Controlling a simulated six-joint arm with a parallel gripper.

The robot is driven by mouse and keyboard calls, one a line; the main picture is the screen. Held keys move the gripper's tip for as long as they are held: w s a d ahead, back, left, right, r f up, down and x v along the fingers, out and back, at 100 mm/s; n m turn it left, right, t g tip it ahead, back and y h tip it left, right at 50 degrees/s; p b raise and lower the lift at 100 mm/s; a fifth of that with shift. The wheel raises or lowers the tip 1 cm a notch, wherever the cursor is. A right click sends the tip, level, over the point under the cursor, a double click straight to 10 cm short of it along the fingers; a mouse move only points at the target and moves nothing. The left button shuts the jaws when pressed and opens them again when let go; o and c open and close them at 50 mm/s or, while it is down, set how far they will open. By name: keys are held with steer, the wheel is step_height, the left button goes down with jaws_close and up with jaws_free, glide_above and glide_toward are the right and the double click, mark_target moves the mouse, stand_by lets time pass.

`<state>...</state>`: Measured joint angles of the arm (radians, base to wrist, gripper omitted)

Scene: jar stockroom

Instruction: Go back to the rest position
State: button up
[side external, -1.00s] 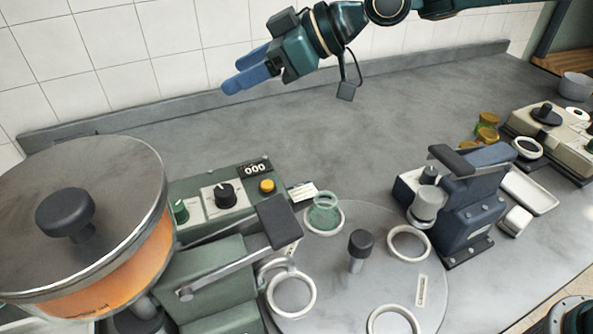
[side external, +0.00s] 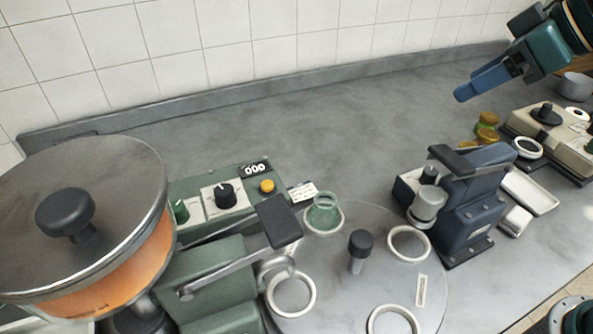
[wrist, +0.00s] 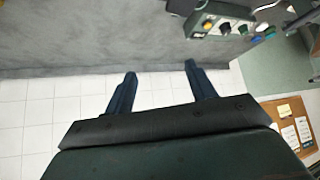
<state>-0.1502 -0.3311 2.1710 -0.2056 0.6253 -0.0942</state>
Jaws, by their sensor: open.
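My gripper (side external: 463,92) is at the upper right of the side external view, above the back of the counter. In the wrist view its two blue fingers (wrist: 158,75) stand apart with nothing between them. It is open, empty and clear of everything around it. A green glass jar (side external: 323,212) stands in a white ring on the round turntable (side external: 330,290), far to the left of my gripper.
An orange hopper pot (side external: 125,270) with a grey lid stands at the left by a green machine (side external: 215,265). A blue press (side external: 470,205) stands right of the turntable. Amber-coloured jars (side external: 487,128) and a beige device (side external: 550,140) stand at the right. The back counter is bare.

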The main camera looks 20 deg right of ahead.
steer(key=s+d+f+m+h, duration=0.1)
steer(key=s+d+f+m, duration=0.1)
steer(key=s, duration=0.5)
steer(key=s+d+f+m+g+h, duration=0.1)
steer(key=s+d+f+m+h, duration=0.1)
steer(key=s+d+f, duration=0.2)
steer(key=s+d, duration=0.3)
steer(key=s, duration=0.1)
steer(key=shift+d+m+g, duration=0.3)
steer(key=shift+m, duration=0.1)
